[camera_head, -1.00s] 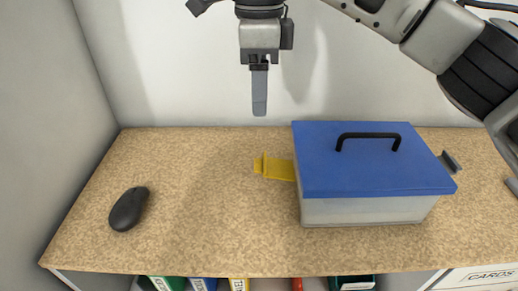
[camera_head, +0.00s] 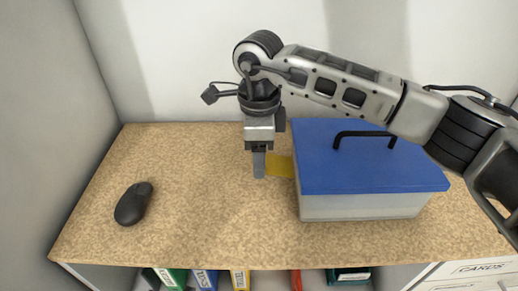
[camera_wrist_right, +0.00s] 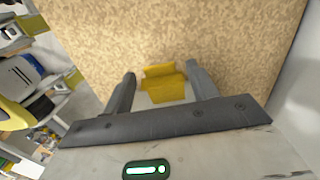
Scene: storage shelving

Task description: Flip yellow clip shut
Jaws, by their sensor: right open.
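A box with a blue lid (camera_head: 365,165) and a pale lower part stands on the shelf top, with the lid lying on it. The yellow clip (camera_head: 280,166) sticks out flat from the box's left side; its outer end is hidden behind my right gripper. My right gripper (camera_head: 259,172) points down at the clip's outer end. In the right wrist view the yellow clip (camera_wrist_right: 164,83) lies between the two fingers of my open right gripper (camera_wrist_right: 160,82), with gaps on both sides. My left gripper is not in view.
A black mouse (camera_head: 133,204) lies at the left of the speckled shelf top (camera_head: 190,180). The box lid has a black handle (camera_head: 364,136). Several coloured folders (camera_head: 205,278) stand below the front edge. A wall rises behind.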

